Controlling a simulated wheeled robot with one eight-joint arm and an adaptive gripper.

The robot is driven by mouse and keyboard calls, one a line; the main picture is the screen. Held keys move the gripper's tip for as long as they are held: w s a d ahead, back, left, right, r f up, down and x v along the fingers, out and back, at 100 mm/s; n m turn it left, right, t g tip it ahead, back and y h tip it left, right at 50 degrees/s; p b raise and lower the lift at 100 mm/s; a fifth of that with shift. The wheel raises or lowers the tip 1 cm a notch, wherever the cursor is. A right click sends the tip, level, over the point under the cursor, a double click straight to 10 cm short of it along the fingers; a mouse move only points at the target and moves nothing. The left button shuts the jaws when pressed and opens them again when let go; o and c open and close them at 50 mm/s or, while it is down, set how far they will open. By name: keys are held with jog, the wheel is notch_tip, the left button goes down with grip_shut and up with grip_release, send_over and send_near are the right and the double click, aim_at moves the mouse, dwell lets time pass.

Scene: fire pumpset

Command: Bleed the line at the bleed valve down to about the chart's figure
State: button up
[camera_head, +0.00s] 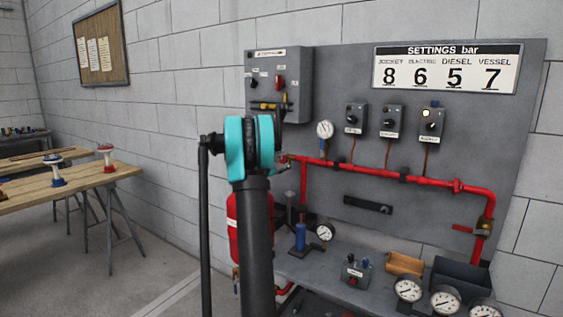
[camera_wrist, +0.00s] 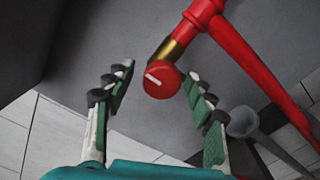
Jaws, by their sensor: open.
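In the wrist view a round red knob (camera_wrist: 161,80) with a white line sits on a brass neck (camera_wrist: 173,47) at the end of a red pipe branch; it looks like the bleed valve. My gripper (camera_wrist: 156,78) is open, its fingers on either side of the knob, with gaps visible. In the head view my arm hides the knob and most of the gripper. The settings chart (camera_head: 447,70) reads jockey 8, electric 6, diesel 5, vessel 7. A round gauge (camera_head: 325,129) stands above the red pipe (camera_head: 385,178); its reading is too small to tell.
Three switch boxes, one with a lit lamp (camera_head: 426,113), and a larger control box (camera_head: 278,85) hang on the panel. The shelf below holds loose gauges (camera_head: 408,289), a dark bin (camera_head: 461,277) and a blue cylinder (camera_head: 300,237). A wooden bench (camera_head: 80,187) stands left.

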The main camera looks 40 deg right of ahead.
jog(key=v, duration=1.2)
jog(key=shift+w, duration=0.15)
jog(key=s+a+f+m+g+y, duration=0.1)
jog(key=s+a+f+m+y, duration=0.2)
jog(key=s+a+f, duration=0.6)
jog(key=s+a+f+m+g+y, duration=0.1)
jog(key=s+a+f+m+y, duration=0.2)
jog(key=s+a+f+y, duration=0.5)
jog(key=s+a+f+m+y, duration=0.3)
jog(key=s+a+f, duration=0.7)
jog(key=s+a, duration=0.9)
jog(key=a+y, duration=0.2)
jog(key=a, duration=0.2)
jog(key=shift+m+g+y, duration=0.3)
jog(key=shift+g, duration=0.1)
jog(key=shift+d, duration=0.1)
jog(key=shift+c, duration=0.6)
